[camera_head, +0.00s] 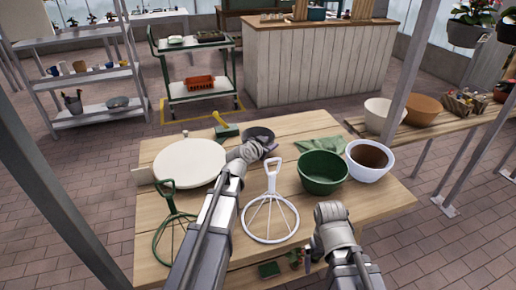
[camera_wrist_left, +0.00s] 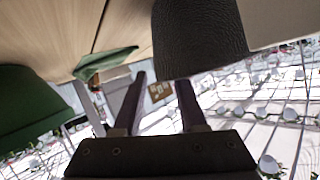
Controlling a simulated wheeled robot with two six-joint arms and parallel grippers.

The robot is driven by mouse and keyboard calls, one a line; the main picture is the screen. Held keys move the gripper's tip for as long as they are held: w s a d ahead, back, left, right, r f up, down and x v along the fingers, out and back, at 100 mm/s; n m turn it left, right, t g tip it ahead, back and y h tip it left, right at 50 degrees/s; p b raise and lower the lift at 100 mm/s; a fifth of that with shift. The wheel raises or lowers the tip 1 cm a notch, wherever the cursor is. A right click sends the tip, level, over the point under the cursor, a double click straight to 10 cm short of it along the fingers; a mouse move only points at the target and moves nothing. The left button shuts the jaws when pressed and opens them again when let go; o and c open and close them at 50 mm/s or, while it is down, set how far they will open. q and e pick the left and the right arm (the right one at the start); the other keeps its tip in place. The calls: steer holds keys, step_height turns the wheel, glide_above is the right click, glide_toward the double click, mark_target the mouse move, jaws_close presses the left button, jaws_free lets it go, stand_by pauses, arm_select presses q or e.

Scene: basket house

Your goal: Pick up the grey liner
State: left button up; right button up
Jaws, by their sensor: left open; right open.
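The grey liner (camera_head: 260,134) is a dark grey, bowl-like piece standing at the back middle of the wooden table. In the left wrist view the liner (camera_wrist_left: 202,38) shows close up as a dark, textured wall at the top, just beyond the fingertips. My left gripper (camera_head: 269,149) is at the liner's near side. In its wrist view the two fingers (camera_wrist_left: 162,82) are apart with nothing between them; I cannot tell whether one touches the liner. My right gripper (camera_head: 307,258) is low at the table's front edge, mostly hidden by its own arm, and holds nothing visible.
A round cream board (camera_head: 190,162) lies left of the liner. A white wire stand (camera_head: 270,214), a green bowl (camera_head: 323,172) and a white pot (camera_head: 369,160) are to the right and front. A green cloth (camera_head: 318,146) lies right of the liner; a green stand (camera_head: 172,225) is front left.

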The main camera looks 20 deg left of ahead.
arm_select(q)
steer(key=shift+w+d+f, duration=0.1)
steer(key=shift+w+f, duration=0.1)
steer(key=shift+w, duration=0.2)
steer(key=shift+s, duration=0.1)
jaws_close()
